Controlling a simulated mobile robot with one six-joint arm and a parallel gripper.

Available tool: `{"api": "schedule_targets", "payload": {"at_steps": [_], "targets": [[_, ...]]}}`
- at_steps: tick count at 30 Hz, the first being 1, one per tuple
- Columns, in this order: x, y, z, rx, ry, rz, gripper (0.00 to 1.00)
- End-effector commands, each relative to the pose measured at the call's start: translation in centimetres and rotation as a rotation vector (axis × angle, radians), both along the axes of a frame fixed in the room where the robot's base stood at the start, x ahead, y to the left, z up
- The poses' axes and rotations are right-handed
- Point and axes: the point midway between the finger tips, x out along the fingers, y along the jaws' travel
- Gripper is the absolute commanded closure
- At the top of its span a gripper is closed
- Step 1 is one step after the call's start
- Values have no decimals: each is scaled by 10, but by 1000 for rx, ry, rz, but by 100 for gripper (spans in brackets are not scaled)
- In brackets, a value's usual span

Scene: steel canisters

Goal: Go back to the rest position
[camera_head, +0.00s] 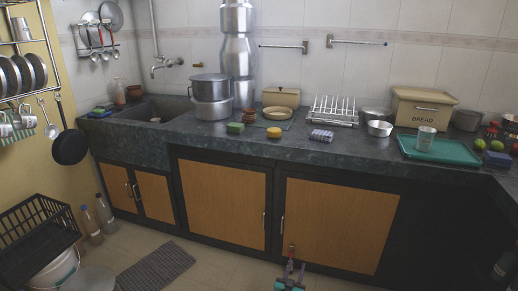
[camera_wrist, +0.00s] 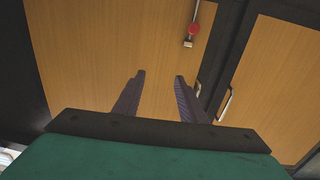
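My gripper (camera_head: 294,270) is low in front of the lower cabinet, at the bottom edge of the head view. In the wrist view my gripper (camera_wrist: 160,76) has its two dark fingers apart, with nothing between them. Its fingers point toward a wooden cabinet door (camera_wrist: 95,50). The tall steel canisters (camera_head: 238,50) stand stacked upright on the counter against the tiled wall, far above and apart from my gripper.
A small red item with a metal part (camera_wrist: 193,30) is on the door ahead of my fingers. A door handle (camera_wrist: 226,104) is to the right. The counter (camera_head: 330,148) holds a pot (camera_head: 211,108), a dish rack (camera_head: 333,112), a bread box (camera_head: 422,108) and a green tray (camera_head: 440,150). A black crate (camera_head: 38,235) is at left.

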Motion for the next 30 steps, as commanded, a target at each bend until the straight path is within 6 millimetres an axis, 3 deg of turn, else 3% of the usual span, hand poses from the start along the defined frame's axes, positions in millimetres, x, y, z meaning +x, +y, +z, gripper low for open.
{"api": "schedule_targets", "payload": {"at_steps": [1, 3, 12, 20, 30], "targets": [[-5, -4, 18, -4, 7, 1, 62], [-10, -7, 29, -8, 21, 10, 62], [-35, -11, 62, 0, 143, 88, 62], [-69, -3, 76, 37, 320, 193, 62], [-145, 14, 77, 114, 643, 332, 62]]}}
